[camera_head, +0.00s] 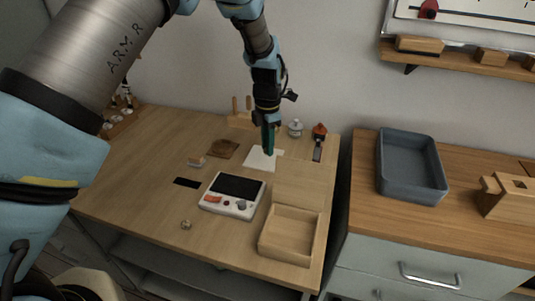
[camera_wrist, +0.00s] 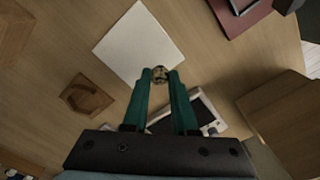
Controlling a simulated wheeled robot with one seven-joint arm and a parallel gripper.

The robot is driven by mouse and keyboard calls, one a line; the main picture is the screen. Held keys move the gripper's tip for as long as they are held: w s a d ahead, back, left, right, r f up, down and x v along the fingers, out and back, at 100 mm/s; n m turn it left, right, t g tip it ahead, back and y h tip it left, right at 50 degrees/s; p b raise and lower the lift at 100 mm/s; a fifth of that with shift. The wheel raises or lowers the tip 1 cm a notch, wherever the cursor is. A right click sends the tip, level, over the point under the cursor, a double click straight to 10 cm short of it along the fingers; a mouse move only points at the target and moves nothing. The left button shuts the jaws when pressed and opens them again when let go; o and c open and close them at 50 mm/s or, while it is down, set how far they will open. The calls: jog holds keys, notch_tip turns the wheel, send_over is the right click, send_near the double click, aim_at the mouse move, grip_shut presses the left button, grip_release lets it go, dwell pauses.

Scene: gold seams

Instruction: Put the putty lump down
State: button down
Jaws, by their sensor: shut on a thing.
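My gripper (camera_head: 268,151) hangs over the table near a white sheet (camera_head: 257,163). In the wrist view my gripper (camera_wrist: 160,75) has its two green fingers close together on a small greyish-brown lump (camera_wrist: 160,73), which looks like the putty lump. The lump sits between the fingertips and shows against the lower edge of the white sheet (camera_wrist: 132,38). In the head view the lump is too small or hidden to make out. I cannot tell how high above the table it is.
A white device with a dark screen (camera_head: 233,195) lies in front of the sheet, with an open wooden box (camera_head: 290,253) to its right. A brown wooden square (camera_head: 222,149) lies left of the sheet. A small white jar (camera_head: 295,128) stands behind. A grey tray (camera_head: 410,190) is on the right cabinet.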

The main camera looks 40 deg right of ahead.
aim_at(267, 164)
jog(key=shift+f+p, duration=0.7)
jog(key=shift+f, duration=1.45)
jog(key=shift+f, duration=0.1)
jog(key=c, duration=0.7)
grip_release()
notch_tip(267, 164, up, 12)
jog(key=b, duration=0.4)
